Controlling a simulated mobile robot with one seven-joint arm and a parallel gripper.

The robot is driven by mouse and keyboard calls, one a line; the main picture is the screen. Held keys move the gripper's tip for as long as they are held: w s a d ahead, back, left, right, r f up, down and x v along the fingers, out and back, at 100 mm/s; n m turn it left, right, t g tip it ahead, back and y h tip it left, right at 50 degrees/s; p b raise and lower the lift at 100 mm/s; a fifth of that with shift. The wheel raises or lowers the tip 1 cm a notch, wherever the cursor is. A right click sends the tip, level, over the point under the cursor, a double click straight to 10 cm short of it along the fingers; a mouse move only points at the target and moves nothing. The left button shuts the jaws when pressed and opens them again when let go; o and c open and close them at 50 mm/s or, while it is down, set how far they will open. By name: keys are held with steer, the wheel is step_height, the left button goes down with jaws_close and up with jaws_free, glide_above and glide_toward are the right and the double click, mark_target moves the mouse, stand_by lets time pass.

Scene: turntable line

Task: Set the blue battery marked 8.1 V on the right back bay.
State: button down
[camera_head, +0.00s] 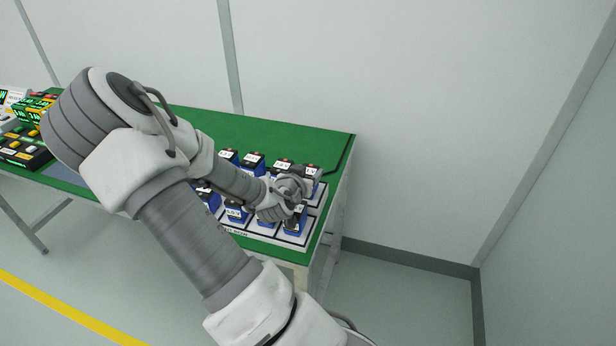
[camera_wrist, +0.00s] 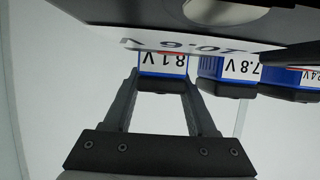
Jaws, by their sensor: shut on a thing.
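The blue battery marked 8.1 V (camera_wrist: 165,62) shows upside down in the wrist view, between the two fingers of my gripper (camera_wrist: 162,85). My gripper is shut on it. In the head view my gripper (camera_head: 302,187) is over the right end of the white tray (camera_head: 307,229), and this battery (camera_head: 312,171) is at the tray's right back corner. It lines up with the other back-row batteries. Its lower part is hidden, so I cannot tell whether it rests on the bay floor.
A battery marked 10.6 V (camera_wrist: 190,46) is very close to the wrist camera, in front of the held one. A battery marked 7.8 V (camera_wrist: 238,70) stands beside the held one. Several more fill the tray. The green table (camera_head: 200,122) ends just right of the tray.

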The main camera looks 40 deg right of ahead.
steer(key=shift+r, duration=0.15)
steer(key=shift+c, duration=2.4)
jaws_free()
steer(key=p+v, duration=0.1)
steer(key=v, duration=0.3)
steer(key=p+v, duration=0.2)
steer(key=v, duration=0.2)
steer(key=shift+s+r, duration=0.1)
steer(key=shift+r, duration=0.2)
steer(key=p+v, duration=0.3)
steer(key=p, duration=0.4)
steer(key=shift+a+p, duration=0.1)
steer(key=shift+p, duration=0.2)
steer(key=shift+s+a+f+p, duration=0.1)
steer(key=shift+s+a+p, duration=0.15)
steer(key=shift+p, duration=0.25)
